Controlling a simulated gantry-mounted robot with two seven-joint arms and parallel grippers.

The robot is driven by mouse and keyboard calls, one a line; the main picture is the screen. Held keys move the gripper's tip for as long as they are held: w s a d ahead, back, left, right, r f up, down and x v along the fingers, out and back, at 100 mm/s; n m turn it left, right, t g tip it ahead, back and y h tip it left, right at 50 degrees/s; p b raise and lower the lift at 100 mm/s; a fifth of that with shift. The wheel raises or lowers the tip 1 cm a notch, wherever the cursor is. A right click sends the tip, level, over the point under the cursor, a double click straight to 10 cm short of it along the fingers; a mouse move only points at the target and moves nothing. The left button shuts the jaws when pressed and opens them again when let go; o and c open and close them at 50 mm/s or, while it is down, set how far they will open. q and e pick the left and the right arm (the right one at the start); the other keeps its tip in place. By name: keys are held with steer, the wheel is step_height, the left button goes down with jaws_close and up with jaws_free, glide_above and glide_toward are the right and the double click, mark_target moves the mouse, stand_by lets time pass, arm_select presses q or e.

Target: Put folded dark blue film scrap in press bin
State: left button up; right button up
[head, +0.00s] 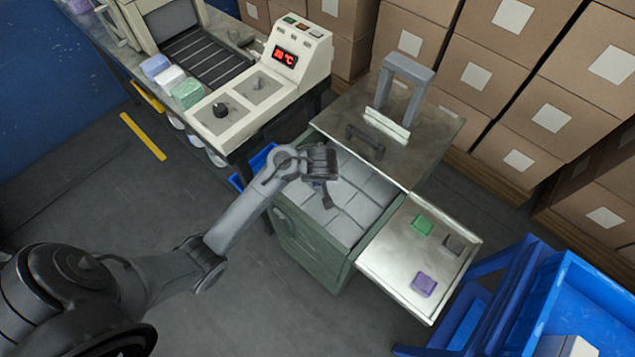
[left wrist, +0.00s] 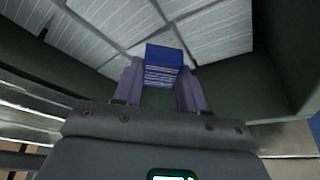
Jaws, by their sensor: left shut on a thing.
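The folded dark blue film scrap (left wrist: 164,60) is between the two fingers of my left gripper (left wrist: 161,85) in the left wrist view. The gripper is shut on it. In the head view my left gripper (head: 328,200) is over the open top of the green press bin (head: 308,245), pointing down. I cannot make out the scrap in that view. Pale grey blocks (head: 345,225) lie inside the bin; they also show beyond the scrap in the left wrist view (left wrist: 222,28). I cannot tell whether the scrap touches them. My right gripper is out of view.
A side shelf (head: 385,262) on the bin holds green (head: 421,225), dark grey (head: 455,244) and purple (head: 424,284) folded pieces. A metal plate with a grey frame (head: 406,72) stands behind the opening. The wrapper machine (head: 255,95) is at back left, a blue cart (head: 560,300) at right.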

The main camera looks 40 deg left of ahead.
mark_target(317, 188)
arm_select(q)
steer(key=shift+a+f, duration=0.3)
steer(key=shift+f, duration=0.05)
steer(key=shift+f+b, duration=1.3)
steer(key=shift+f, duration=0.5)
steer(key=shift+f, duration=0.15)
steer(key=o, duration=1)
